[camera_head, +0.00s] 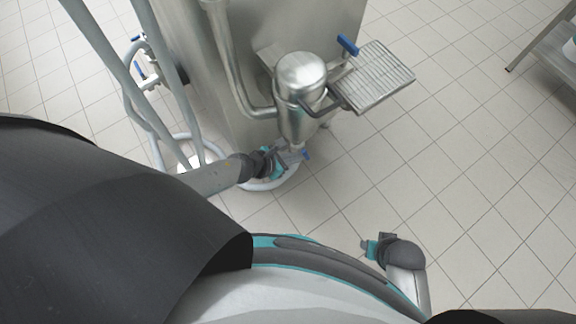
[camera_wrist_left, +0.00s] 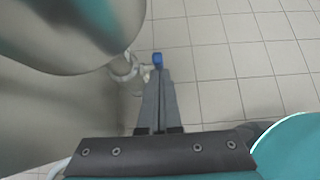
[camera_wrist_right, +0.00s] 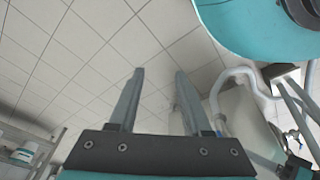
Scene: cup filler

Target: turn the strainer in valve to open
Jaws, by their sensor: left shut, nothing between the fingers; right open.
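The strainer (camera_head: 301,75) is a steel canister with a domed lid, mounted beside a large steel tank. A small blue valve handle (camera_head: 306,154) shows low below it, right at the tips of my left gripper (camera_head: 294,158). In the left wrist view, the blue handle (camera_wrist_left: 157,59) is just beyond the tips of the left gripper (camera_wrist_left: 158,75), which is shut with nothing between its fingers. Whether tips and handle touch is unclear. Another blue handle (camera_head: 347,45) stands upright by the strainer's upper right. My right gripper (camera_head: 369,248) is open and empty, far from the valve; its fingers (camera_wrist_right: 156,80) show apart.
The steel tank (camera_head: 215,75) stands behind the left gripper. A slotted drip tray (camera_head: 378,78) juts out right of the strainer. Grey hoses (camera_head: 132,95) and more blue-handled valves (camera_head: 139,70) are at left. A shelf (camera_head: 548,50) stands far right. The tiled floor between is clear.

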